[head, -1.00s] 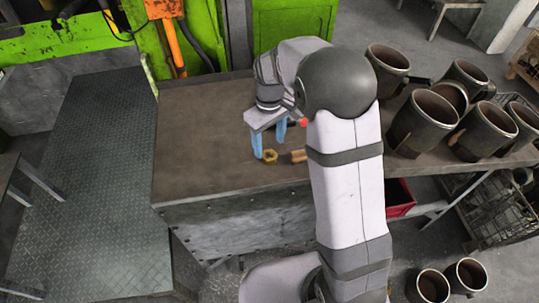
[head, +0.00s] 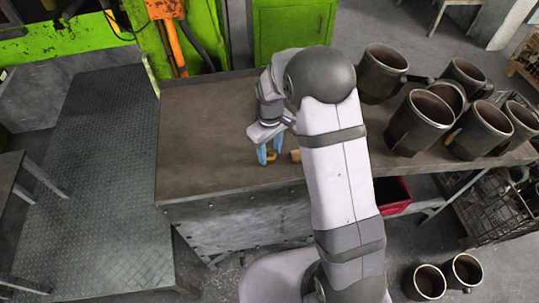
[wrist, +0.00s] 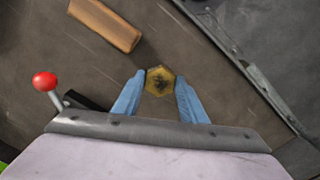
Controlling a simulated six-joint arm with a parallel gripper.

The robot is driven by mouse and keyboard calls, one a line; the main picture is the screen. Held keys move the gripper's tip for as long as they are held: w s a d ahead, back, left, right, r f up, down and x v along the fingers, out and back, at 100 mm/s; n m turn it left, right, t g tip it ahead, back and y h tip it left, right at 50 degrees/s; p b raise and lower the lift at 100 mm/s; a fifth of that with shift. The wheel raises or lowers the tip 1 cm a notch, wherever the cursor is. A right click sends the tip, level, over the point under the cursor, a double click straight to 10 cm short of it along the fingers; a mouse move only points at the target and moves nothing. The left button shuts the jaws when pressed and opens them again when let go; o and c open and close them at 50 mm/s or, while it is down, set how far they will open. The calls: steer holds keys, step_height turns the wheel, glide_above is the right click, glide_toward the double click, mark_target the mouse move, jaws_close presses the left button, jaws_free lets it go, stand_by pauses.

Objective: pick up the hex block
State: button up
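The hex block (head: 271,157) is a small brass-coloured piece on the brown table top, near its front edge. In the wrist view my gripper (wrist: 160,84) is open, with one fingertip on each side of the block. The fingertips look very close to its sides; I cannot tell whether they touch it. In the head view the fingers partly hide the block.
A wooden block (wrist: 105,23) lies close by on the table (head: 205,130); it also shows in the head view (head: 295,156). Several large dark mugs (head: 418,122) stand on the bench at right. The table's left part is clear. A red-knobbed lever (wrist: 44,82) shows in the wrist view.

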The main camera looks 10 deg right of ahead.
mark_target(270, 154)
steer(key=c, duration=0.7)
steer(key=shift+c, duration=0.2)
steer(key=shift+r, duration=0.1)
step_height(270, 154, up, 10)
steer(key=b, duration=0.3)
steer(key=s+d+f+m, duration=0.1)
steer(key=m, duration=0.1)
steer(key=s+d+f+m, duration=0.1)
steer(key=f+m, duration=0.1)
steer(key=s+d+f+m, duration=0.1)
steer(key=d+m, duration=0.1)
steer(key=shift+f, duration=0.25)
